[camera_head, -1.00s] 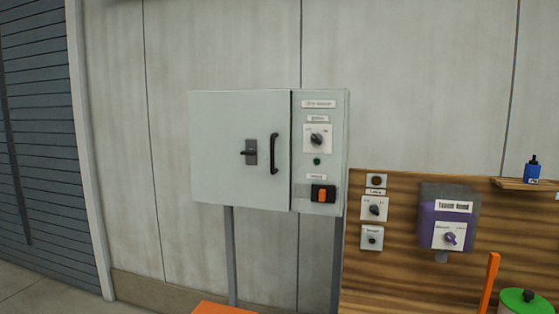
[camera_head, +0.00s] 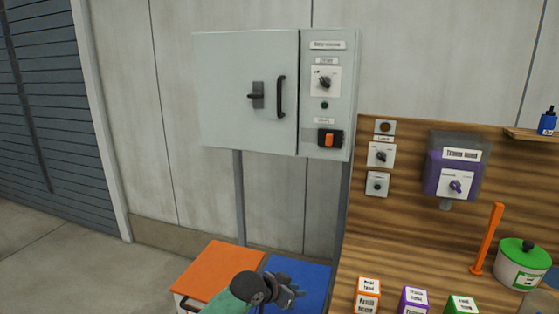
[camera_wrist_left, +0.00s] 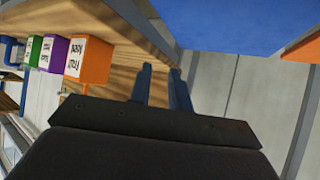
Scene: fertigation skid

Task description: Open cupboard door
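The cupboard (camera_head: 222,90) is a pale grey box on posts against the wall, and its door looks shut. The door has a small dark lever latch (camera_head: 257,95) and a black vertical bar handle (camera_head: 281,97) near its right edge. My left gripper (camera_head: 296,292) is low in the head view, well below the cupboard and in front of the blue surface. In the left wrist view its two fingers (camera_wrist_left: 162,88) stand apart with nothing between them. My right gripper is not in view.
Right of the door is a control panel (camera_head: 328,110) with a knob and an orange switch. An orange box (camera_head: 215,270) and a blue one (camera_head: 312,275) stand below. A wooden bench (camera_head: 420,260) holds small labelled boxes, an orange post (camera_head: 487,238) and a green-lidded pot (camera_head: 522,265).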

